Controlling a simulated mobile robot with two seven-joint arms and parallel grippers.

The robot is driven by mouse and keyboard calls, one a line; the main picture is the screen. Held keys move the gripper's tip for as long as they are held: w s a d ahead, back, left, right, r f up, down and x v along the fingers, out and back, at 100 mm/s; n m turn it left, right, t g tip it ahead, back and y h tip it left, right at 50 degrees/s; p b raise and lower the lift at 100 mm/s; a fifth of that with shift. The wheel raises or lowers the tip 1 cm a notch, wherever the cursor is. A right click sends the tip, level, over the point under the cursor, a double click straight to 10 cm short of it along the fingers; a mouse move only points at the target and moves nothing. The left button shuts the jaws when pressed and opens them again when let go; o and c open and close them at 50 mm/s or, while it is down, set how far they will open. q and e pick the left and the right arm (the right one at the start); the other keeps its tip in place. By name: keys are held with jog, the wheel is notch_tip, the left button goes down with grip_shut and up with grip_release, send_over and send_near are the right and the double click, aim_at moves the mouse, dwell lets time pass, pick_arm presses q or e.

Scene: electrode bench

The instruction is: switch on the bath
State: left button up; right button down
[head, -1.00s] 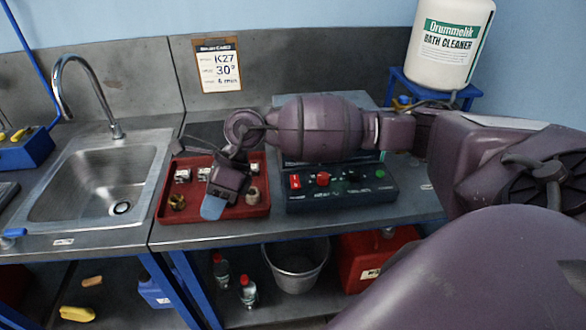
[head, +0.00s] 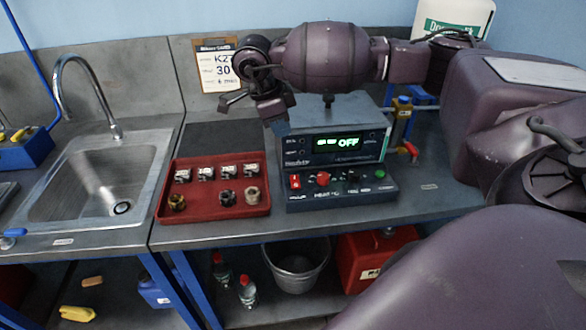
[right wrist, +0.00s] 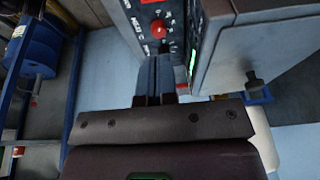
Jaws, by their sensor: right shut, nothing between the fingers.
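The bath's control unit (head: 335,150) stands on the bench, and its green display (head: 337,143) reads OFF. Its sloped panel (head: 340,190) carries a red rocker switch (head: 295,181) at the left, a red knob (head: 323,178), dark controls and a green button (head: 380,174). My right gripper (head: 272,108) is above the unit's left upper corner, with its fingertips hard to make out in the head view. In the right wrist view its fingers (right wrist: 158,68) are shut and empty, pointing toward the panel's red knob (right wrist: 158,27). My left gripper is out of view.
A red tray (head: 215,212) with several small fittings lies left of the unit. A steel sink (head: 100,180) is farther left. A clipboard card (head: 208,72) is partly hidden by my arm.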

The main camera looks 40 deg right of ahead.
aim_at(296, 177)
jog(key=x, duration=0.4)
jog(key=p+x, duration=0.1)
jog(key=x, duration=0.7)
jog(key=shift+w+a+f, duration=0.2)
jog(key=shift+a+f, duration=0.05)
jog(key=shift+f, duration=0.15)
jog(key=shift+w+f, duration=0.1)
jog(key=shift+f, duration=0.5)
jog(key=shift+f, duration=0.15)
